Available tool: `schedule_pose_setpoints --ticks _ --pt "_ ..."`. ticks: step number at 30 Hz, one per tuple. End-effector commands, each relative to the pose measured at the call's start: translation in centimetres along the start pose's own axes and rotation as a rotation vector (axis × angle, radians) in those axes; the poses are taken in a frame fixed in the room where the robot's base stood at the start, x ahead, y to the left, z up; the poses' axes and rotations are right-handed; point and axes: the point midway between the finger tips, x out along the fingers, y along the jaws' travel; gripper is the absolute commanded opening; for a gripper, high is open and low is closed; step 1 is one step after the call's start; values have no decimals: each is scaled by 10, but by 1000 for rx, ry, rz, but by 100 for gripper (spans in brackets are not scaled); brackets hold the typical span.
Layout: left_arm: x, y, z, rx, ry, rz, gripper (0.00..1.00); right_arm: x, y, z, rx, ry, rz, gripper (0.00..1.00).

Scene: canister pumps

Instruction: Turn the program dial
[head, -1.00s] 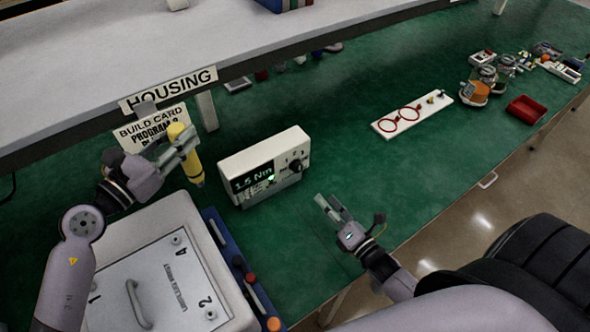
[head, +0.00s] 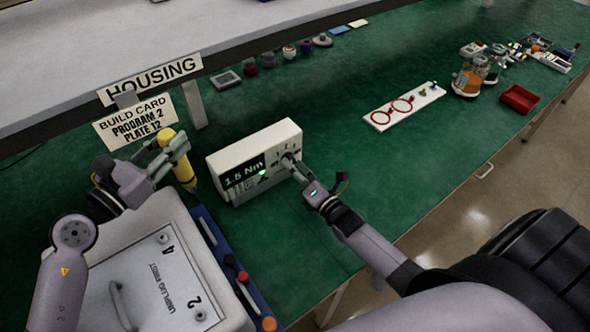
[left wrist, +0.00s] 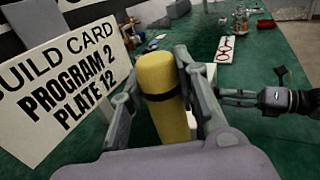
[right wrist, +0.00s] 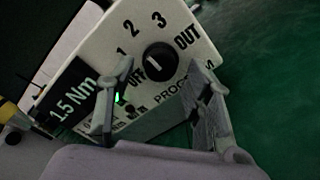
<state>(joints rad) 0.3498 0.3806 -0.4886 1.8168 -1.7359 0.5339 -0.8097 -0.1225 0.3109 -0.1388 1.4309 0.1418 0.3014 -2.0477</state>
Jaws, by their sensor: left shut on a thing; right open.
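The program dial (right wrist: 160,62) is a round black knob on the cream controller box (head: 225,164), ringed by OFF, 1, 2, 3 and OUT in the right wrist view. I cannot tell surely which mark its pointer faces. The box display reads 1.5 Nm and a green light is lit. My right gripper (right wrist: 158,82) is open, one finger on each side of the dial; contact is unclear. In the head view the right gripper (head: 294,168) partly hides the dial. My left gripper (head: 176,150) is shut on a yellow cylindrical tool (left wrist: 162,95), upright beside the box.
The build card (head: 135,122) reads PROGRAM 2, PLATE 12. A pale case (head: 150,235) marked UNPLUG FIRST stands at the front left, beside a blue tray (head: 213,240). A white board with red rings (head: 425,98) and a red bin (head: 519,99) lie right. Green bench between is clear.

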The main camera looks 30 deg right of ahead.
Motion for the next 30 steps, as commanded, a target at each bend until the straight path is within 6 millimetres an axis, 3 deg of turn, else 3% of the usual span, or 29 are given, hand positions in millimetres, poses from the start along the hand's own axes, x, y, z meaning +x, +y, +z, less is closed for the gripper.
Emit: schedule_pose_setpoints --ticks 4,25,30 --pt "0 0 3 1 -4 1 0 0 0 0 0 0 0 47" --pt "0 0 2 1 -4 1 0 -1 0 0 0 0 -1 0" --pt "0 0 3 1 -4 1 0 -1 0 0 6 1 -2 0"
